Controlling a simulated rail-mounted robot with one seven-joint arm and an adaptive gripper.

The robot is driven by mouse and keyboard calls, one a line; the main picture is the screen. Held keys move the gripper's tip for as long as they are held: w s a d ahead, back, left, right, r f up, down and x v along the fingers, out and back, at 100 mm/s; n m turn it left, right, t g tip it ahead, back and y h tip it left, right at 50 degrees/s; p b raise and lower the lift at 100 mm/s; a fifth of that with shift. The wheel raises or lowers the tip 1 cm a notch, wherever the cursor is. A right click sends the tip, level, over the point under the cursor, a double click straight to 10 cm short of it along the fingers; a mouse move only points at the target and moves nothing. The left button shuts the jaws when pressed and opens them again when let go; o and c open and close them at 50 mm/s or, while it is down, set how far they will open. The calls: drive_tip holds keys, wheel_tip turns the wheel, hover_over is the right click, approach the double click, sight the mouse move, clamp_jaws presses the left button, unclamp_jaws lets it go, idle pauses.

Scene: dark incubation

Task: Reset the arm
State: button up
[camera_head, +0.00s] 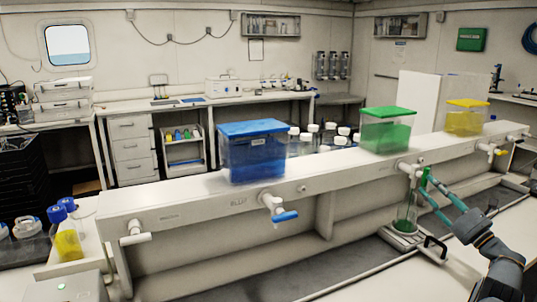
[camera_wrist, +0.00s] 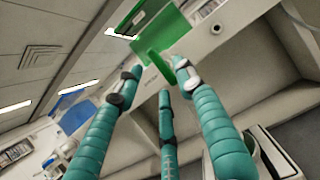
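My gripper (camera_head: 428,188) is at the right of the head view, just right of the green valve handle (camera_head: 424,176) on the white rail. Its teal fingers are spread apart with nothing visibly held. In the wrist view, my gripper (camera_wrist: 157,75) points up toward the rail, and a green piece (camera_wrist: 158,62), apparently the handle, is just beyond the fingertips. I cannot tell whether a finger touches it. My arm reaches in from the lower right corner of the head view.
A clear cylinder (camera_head: 406,216) with green at its base stands under the green valve, close to my gripper. Blue (camera_head: 252,152), green (camera_head: 386,130) and yellow (camera_head: 466,118) tanks stand on the rail (camera_head: 170,206). A black handle (camera_head: 434,247) is below my gripper.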

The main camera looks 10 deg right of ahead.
drive_tip(key=shift+x, duration=1.4)
drive_tip(key=shift+d, duration=0.15)
drive_tip(key=shift+s+d+f, duration=0.25)
drive_tip(key=shift+s, duration=0.4)
drive_tip(key=a+v, duration=0.1)
drive_tip(key=v, duration=0.9)
drive_tip(key=x, duration=1.1)
drive_tip(key=shift+w+d+r, duration=0.15)
drive_tip(key=shift+d, duration=0.15)
drive_tip(key=shift+m, duration=0.3)
drive_tip(key=shift+m+h+b, duration=0.6)
drive_tip(key=shift+m, duration=0.1)
